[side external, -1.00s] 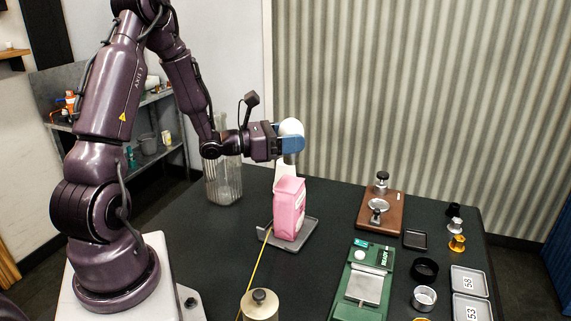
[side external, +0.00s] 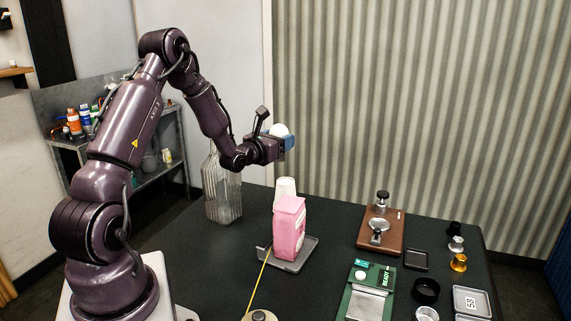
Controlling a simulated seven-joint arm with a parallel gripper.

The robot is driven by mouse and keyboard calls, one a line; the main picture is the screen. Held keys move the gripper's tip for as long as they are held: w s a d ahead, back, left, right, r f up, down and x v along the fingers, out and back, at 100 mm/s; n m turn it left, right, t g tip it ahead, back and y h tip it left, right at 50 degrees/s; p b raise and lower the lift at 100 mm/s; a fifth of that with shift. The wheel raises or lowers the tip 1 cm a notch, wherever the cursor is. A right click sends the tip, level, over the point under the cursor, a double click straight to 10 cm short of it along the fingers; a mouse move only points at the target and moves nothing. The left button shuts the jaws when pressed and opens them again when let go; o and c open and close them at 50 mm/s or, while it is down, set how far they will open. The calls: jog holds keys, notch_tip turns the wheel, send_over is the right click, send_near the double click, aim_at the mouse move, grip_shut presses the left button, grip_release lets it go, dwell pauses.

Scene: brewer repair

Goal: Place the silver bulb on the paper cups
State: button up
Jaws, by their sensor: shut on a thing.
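My gripper (side external: 285,140) is shut on the silver bulb (side external: 279,130), which shows as a pale rounded top above the blue fingers. Its lower part is hidden by the fingers. The white paper cups (side external: 285,187) stand stacked on the table behind the pink bag, which hides their lower part. My gripper and the bulb are above the cups in the picture, with a visible gap between the fingers and the cups' top.
The pink bag (side external: 289,227) stands on a grey tray (side external: 299,264) in front of the cups. A ribbed clear vessel (side external: 223,190) stands to their left. A brown board (side external: 380,231), a green scale (side external: 368,296) and several small parts lie at right. Dark table between is clear.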

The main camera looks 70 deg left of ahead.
jog(key=w+f, duration=0.1)
jog(key=w+a+f, duration=0.1)
jog(key=f, duration=0.1)
jog(key=w+a+f, duration=0.1)
jog(key=f, duration=0.1)
jog(key=shift+a+f, duration=0.2)
jog(key=shift+a, duration=0.05)
jog(key=shift+w+f, duration=0.1)
jog(key=shift+f, duration=1.4)
jog(key=shift+f, duration=0.1)
jog(key=o, duration=1)
jog(key=shift+c, duration=0.2)
